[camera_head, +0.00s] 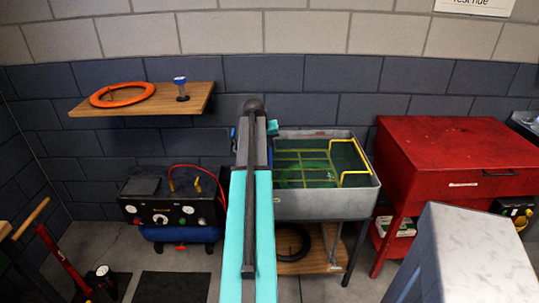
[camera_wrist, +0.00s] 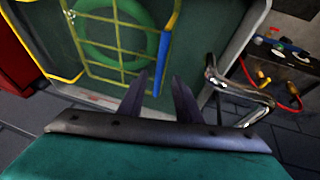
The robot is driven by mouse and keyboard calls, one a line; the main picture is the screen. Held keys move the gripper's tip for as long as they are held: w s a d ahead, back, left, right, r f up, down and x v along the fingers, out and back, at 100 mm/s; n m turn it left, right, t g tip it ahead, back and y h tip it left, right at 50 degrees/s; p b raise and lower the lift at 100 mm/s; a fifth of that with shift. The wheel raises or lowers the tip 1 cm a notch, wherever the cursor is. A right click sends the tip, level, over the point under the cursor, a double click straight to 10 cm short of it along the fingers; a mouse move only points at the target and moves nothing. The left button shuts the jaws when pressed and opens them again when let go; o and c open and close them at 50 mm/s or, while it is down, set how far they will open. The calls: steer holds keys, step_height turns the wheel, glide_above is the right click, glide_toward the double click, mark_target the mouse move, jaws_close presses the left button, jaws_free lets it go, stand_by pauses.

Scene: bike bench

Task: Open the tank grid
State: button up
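The tank grid (camera_head: 303,168) is a yellow wire frame in the grey tank (camera_head: 330,205), and it looks lowered inside. A green ring (camera_wrist: 108,38) shows through the grid (camera_wrist: 118,62) in the wrist view. A blue sleeve (camera_wrist: 162,62) sits on the grid's bar on the tap side. My gripper (camera_wrist: 160,76) is open and empty, its fingertips close to the lower end of the blue sleeve; I cannot tell whether they touch. In the head view my arm hides the gripper and the tank's left side.
A yellow rail (camera_head: 356,177) is on the tank's right rim. A metal tap (camera_wrist: 235,88) stands beside my gripper. A red cabinet (camera_head: 450,155) is close on the right, a compressor (camera_head: 165,205) on the left. A shelf (camera_head: 145,101) hangs behind.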

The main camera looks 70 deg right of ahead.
mark_target(270, 157)
steer(key=shift+p+x, duration=0.3)
steer(key=shift+x, duration=2.1)
jaws_close()
